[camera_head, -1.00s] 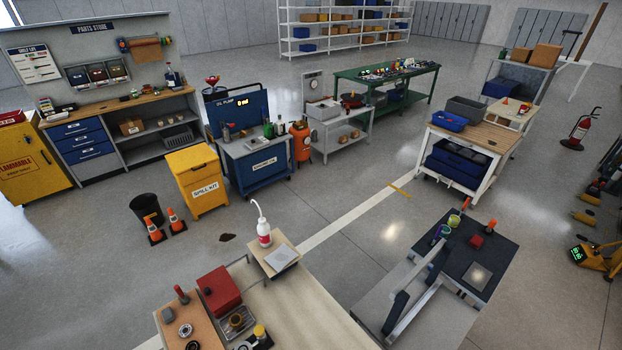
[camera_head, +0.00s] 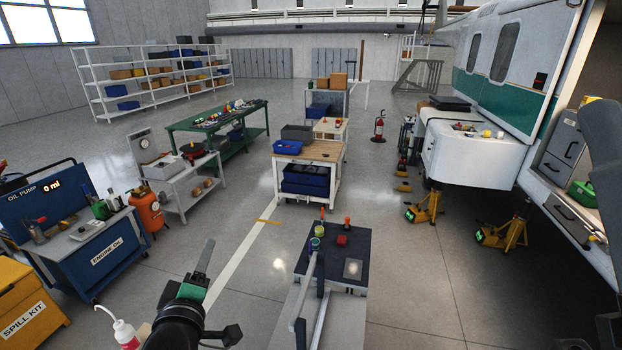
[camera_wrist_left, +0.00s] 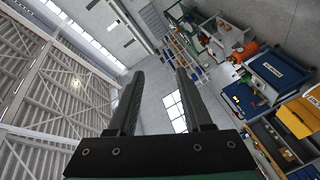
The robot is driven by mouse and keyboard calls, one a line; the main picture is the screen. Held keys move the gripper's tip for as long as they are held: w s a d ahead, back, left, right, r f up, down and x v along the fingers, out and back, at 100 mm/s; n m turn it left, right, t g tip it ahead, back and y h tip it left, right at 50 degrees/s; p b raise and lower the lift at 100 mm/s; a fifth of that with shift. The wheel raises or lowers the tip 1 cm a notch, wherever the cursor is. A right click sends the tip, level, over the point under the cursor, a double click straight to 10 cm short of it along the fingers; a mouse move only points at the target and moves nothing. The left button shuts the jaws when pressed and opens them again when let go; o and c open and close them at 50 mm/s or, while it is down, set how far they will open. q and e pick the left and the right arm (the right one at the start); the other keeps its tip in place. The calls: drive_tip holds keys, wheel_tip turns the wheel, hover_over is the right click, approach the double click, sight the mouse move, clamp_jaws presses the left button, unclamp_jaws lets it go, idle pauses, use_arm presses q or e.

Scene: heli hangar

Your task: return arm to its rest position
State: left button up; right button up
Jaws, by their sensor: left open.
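My left gripper (camera_head: 204,262) is raised at the bottom of the head view, its fingers pointing up, seen nearly edge-on. In the left wrist view the two dark fingers of this gripper (camera_wrist_left: 158,78) stand apart with nothing between them. That view is tilted and looks across the hangar, with the roof trusses at left. The gripper touches nothing that I can see. My right gripper does not show in either view.
A dark-topped cart (camera_head: 345,244) with a grey rail stands right of my left gripper. A white bottle (camera_head: 124,335) is at the lower left. The blue oil pump cart (camera_head: 92,255) stands beyond it. The helicopter (camera_head: 500,62) is at right. Open floor (camera_head: 410,300) lies between.

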use_arm(q)
drive_tip(key=s+d+r+m+t, duration=0.1)
drive_tip(key=s+r+t, duration=0.1)
drive_tip(key=r, duration=0.6)
drive_tip(key=s+r+m+t, duration=0.1)
drive_tip(key=s+r+t, duration=0.15)
drive_tip(key=r, duration=0.55)
drive_tip(key=s+d+r+m+t+h, duration=0.1)
drive_tip(key=s+r+m+t+h, duration=0.15)
drive_tip(key=s+r+m, duration=0.45)
drive_tip(key=s+d+r+m+t+h, duration=0.2)
drive_tip(key=s+r+m+t, duration=0.15)
drive_tip(key=s+r, duration=0.65)
wheel_tip(320, 180, down, 46)
drive_tip(key=m+b, duration=0.2)
drive_tip(key=b, duration=4.3)
drive_tip(key=shift+s+a, duration=0.15)
drive_tip(key=shift+s, duration=0.15)
